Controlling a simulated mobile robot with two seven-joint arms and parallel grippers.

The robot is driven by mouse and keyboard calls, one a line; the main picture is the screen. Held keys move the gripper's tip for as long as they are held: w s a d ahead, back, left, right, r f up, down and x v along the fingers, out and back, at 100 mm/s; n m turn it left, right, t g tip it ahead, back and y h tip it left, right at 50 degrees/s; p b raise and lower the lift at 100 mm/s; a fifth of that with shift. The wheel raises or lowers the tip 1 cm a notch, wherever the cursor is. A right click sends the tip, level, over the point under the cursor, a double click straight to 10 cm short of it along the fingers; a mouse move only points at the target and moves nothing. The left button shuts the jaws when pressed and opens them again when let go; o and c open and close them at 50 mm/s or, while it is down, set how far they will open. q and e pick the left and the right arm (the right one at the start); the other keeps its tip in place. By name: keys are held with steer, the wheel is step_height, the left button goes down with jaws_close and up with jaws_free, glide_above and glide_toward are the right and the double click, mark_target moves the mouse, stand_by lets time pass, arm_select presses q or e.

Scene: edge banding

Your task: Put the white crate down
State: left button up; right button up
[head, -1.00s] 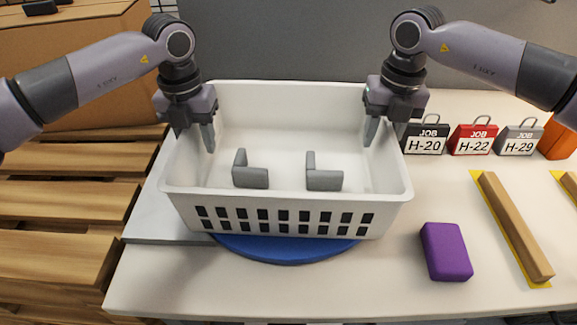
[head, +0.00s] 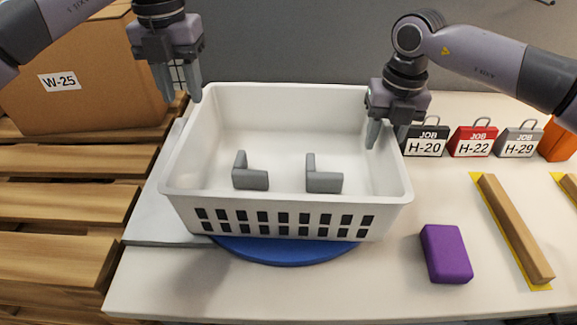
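The white crate (head: 290,205) sits level on a blue round disc (head: 285,250) on the table. Two grey L-shaped parts, a left one (head: 250,178) and a right one (head: 323,181), are inside it on its floor. My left gripper (head: 180,90) is open and empty, above and outside the crate's far left corner. My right gripper (head: 387,135) is at the crate's right wall with its fingers apart, one on the inner side and one on the outer side. Contact with the wall cannot be told.
A purple block (head: 446,253) and a wooden strip on yellow (head: 515,228) lie right of the crate. Job-labelled bags, including a red one (head: 473,138), stand behind them. A cardboard box (head: 85,95) stands on wooden slats (head: 60,205) at the left.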

step_height(320, 180, up, 12)
steer(key=shift+d, duration=0.3)
stand_by(0.6)
